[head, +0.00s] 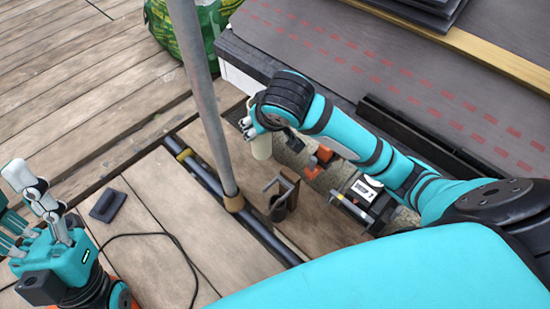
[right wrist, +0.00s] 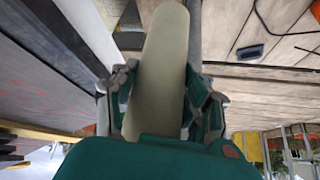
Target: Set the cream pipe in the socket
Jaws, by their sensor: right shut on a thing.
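The cream pipe (head: 262,147) is held in my right gripper (head: 253,125), above the planks and right of the grey pole. In the right wrist view the pipe (right wrist: 163,65) stands lengthwise between the two fingers of my right gripper (right wrist: 162,100), which are shut on it. A dark cup-like holder with a metal bracket (head: 279,206) stands on the planks below the pipe; it may be the socket. The pipe is apart from it. My left gripper (head: 42,203) is at the left edge, away from the pipe; its finger opening is unclear.
A grey upright pole (head: 200,95) stands close left of my right gripper. Orange tools (head: 318,160) and a black-and-white device (head: 362,192) lie under my right arm. A dark roof slope (head: 400,75) rises behind. A black cable (head: 165,236) crosses the planks.

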